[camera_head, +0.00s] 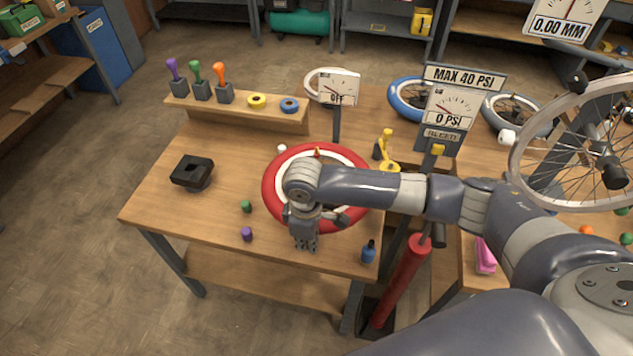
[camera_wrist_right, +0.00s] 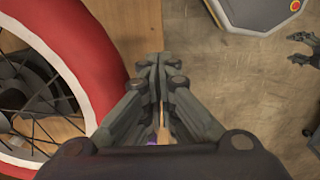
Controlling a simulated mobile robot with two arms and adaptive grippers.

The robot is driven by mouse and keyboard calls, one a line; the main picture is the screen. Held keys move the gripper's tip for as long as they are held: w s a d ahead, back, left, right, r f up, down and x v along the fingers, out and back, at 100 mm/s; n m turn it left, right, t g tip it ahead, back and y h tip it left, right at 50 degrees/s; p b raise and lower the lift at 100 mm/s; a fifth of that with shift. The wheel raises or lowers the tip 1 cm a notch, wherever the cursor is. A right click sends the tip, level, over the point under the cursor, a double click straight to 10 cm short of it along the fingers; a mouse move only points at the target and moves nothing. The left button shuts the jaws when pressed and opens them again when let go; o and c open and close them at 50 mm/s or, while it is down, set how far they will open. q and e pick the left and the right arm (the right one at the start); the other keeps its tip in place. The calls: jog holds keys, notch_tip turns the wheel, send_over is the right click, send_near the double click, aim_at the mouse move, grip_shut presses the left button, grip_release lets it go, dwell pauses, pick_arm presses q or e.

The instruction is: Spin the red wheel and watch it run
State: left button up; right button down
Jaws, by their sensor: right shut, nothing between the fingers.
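The red wheel (camera_head: 270,188), a red tire with a pale rim and dark spokes, lies flat on or just above the wooden workbench (camera_head: 150,212). My right arm crosses it and hides part of its middle. My right gripper (camera_head: 305,247) points down at the wheel's near side and is shut and empty. In the right wrist view the tire (camera_wrist_right: 95,55) curves along the left, beside the shut fingers (camera_wrist_right: 158,62); no contact shows. My left gripper (camera_wrist_right: 303,48) seems to show at that view's right edge, fingers apart over the floor; it is not in the head view.
A green cap (camera_head: 246,206), a purple cap (camera_head: 247,234) and a blue bottle (camera_head: 368,252) stand near the wheel. A black block (camera_head: 192,172) sits left. A gauge sign (camera_head: 338,88) stands behind. A red pump (camera_head: 402,280) is right of the bench.

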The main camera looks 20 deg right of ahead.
jog(key=shift+w, duration=0.1)
dwell(0.6)
jog(key=w+a+b, duration=0.4)
jog(key=w+a, duration=0.5)
jog(key=a, duration=0.3)
notch_tip(320, 180, up, 7)
jog(key=s+p, duration=0.1)
jog(key=p, duration=0.8)
jog(key=shift+s+a, duration=0.3)
jog(key=shift+a, duration=0.15)
dwell(1.4)
